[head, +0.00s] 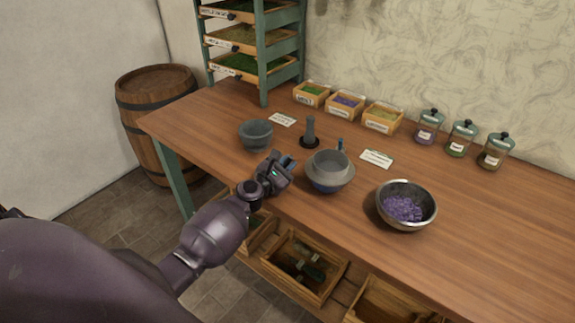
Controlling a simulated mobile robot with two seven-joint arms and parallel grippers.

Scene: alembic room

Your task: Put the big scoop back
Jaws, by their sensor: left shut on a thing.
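My left gripper (281,168) is over the front part of the table, left of a grey bowl-shaped vessel. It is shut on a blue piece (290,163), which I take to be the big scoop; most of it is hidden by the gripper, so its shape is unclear. Below the tabletop, an open wooden drawer (332,287) holds dark tools, too dim to tell apart. My right gripper is not in view.
The grey vessel (331,167) sits close right of the gripper, with a metal bowl (407,188) of purple bits beyond. A mortar (256,134) and a dark pestle (310,130) stand behind. Jars and small boxes line the back. The table's right side (500,235) is clear.

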